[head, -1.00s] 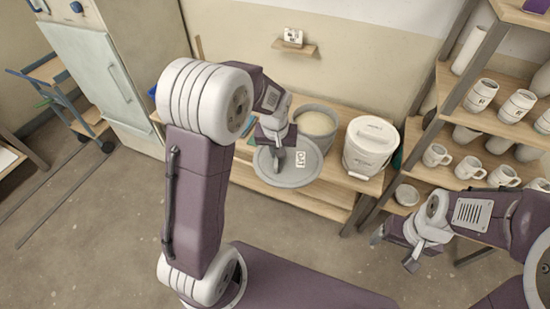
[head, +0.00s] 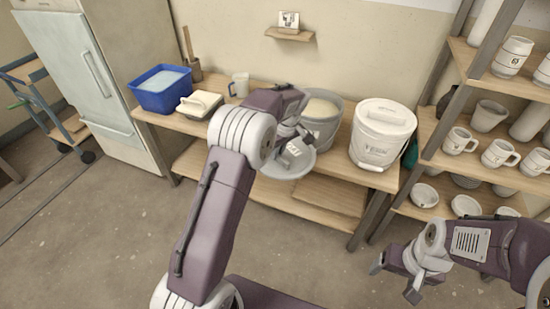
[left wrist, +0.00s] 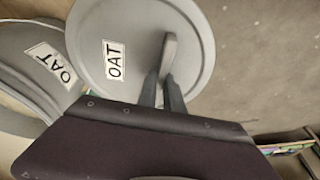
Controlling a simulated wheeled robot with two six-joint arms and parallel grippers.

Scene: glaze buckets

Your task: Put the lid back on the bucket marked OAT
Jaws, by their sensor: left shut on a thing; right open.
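The grey round lid (head: 285,174) with a white OAT label hangs in my left gripper (head: 287,157). In the left wrist view the fingers (left wrist: 163,92) are shut on the upright handle of the lid (left wrist: 185,77). The grey bucket (head: 328,129) stands open on the bench with pale content inside, just behind and right of the lid. In the left wrist view the bucket (left wrist: 28,47) also bears an OAT label and lies left of the lid. The lid is apart from the rim. My right gripper (head: 393,282) is open and empty, low at the right.
A white lidded bucket (head: 378,150) stands right of the open one. A blue tub (head: 160,95), a white lidded container (head: 200,104) and a mug (head: 239,85) are on the bench (head: 230,139) at left. Shelves with mugs and bowls (head: 500,152) stand at right.

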